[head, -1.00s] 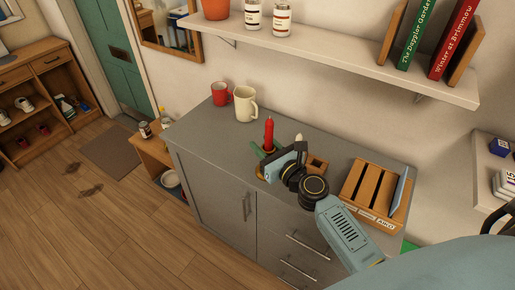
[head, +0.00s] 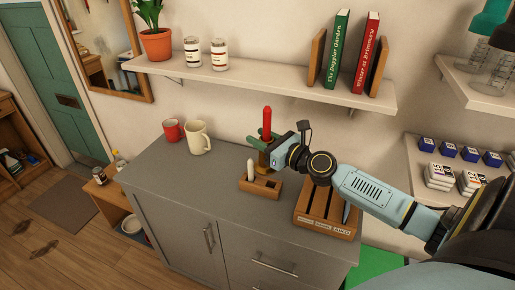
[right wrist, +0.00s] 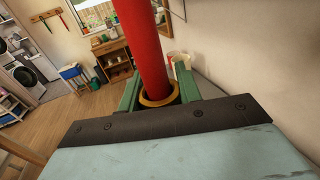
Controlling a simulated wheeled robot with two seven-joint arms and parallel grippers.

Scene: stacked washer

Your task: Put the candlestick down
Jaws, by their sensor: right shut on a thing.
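A red candle (head: 267,122) stands upright in a brass candlestick (head: 264,158) over the back of the grey cabinet top (head: 185,187). My right gripper (head: 264,148) is shut on the candlestick, with its green fingers on either side. In the right wrist view the red candle (right wrist: 142,45) rises from the brass rim (right wrist: 159,95) between the green fingers. The candlestick's base is partly hidden, and I cannot tell whether it touches the top. My left gripper is not in view.
A small wooden holder (head: 260,188) with a white piece stands just in front of the candlestick. A slotted wooden crate (head: 325,212) is to the right. A red mug (head: 173,130) and a cream mug (head: 198,137) stand left. A shelf (head: 270,85) runs above. The top's left-middle is clear.

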